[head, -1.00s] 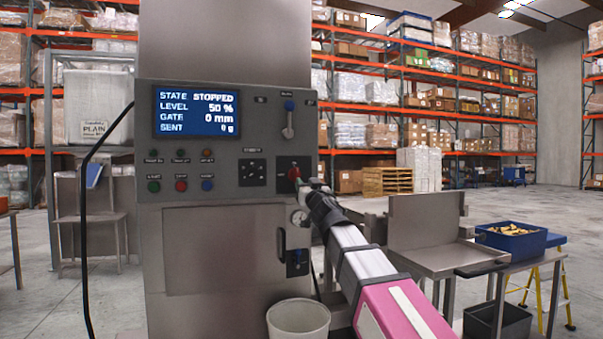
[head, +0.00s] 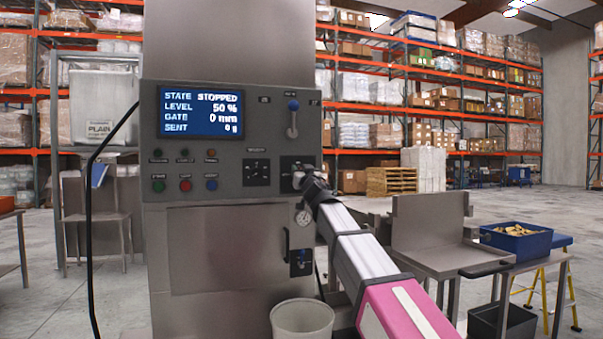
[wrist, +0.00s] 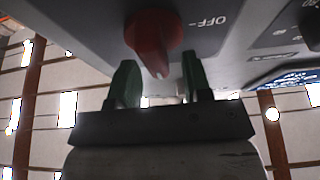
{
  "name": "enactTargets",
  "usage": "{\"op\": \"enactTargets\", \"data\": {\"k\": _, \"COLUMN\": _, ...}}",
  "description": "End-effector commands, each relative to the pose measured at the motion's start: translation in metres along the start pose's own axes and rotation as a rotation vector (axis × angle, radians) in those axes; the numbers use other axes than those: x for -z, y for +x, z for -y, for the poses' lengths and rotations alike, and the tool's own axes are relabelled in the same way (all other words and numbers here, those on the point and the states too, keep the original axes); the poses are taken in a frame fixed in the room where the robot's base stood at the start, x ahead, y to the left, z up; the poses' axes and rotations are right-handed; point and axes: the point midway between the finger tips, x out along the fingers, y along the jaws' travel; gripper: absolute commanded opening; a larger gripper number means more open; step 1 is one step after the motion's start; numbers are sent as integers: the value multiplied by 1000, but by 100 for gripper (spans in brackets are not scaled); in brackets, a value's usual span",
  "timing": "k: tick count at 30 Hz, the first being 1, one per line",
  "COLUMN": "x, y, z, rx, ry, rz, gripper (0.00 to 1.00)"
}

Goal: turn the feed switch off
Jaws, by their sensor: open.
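The red rotary switch (wrist: 152,35) is on the grey panel in the wrist view, with an "OFF-" mark to its right. Its narrow end points down in that view, not at the mark. My gripper (wrist: 158,72) is open, with one green finger on each side of the switch's narrow end; gaps show, so it does not grip it. In the head view my gripper (head: 303,180) is at the dark switch plate (head: 286,163) and hides the switch. I cannot read the switch's name.
The machine's control panel (head: 225,150) has a screen reading STOPPED, level 50 %, gate 0 mm. A white bucket (head: 302,318) stands below; a steel table (head: 440,260) is right.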

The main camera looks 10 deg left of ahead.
Motion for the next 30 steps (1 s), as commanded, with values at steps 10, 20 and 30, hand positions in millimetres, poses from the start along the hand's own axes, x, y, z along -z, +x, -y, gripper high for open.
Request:
{"op": "enactTargets", "data": {"k": 10, "x": 0, "y": 0, "z": 0, "rx": 0, "ry": 0, "rz": 0, "gripper": 0}}
{"op": "enactTargets", "data": {"k": 20, "x": 0, "y": 0, "z": 0, "rx": 10, "ry": -26, "rz": 0, "gripper": 0}}
{"op": "enactTargets", "data": {"k": 30, "x": 0, "y": 0, "z": 1, "rx": 43, "ry": -107, "rz": 1, "gripper": 0}}
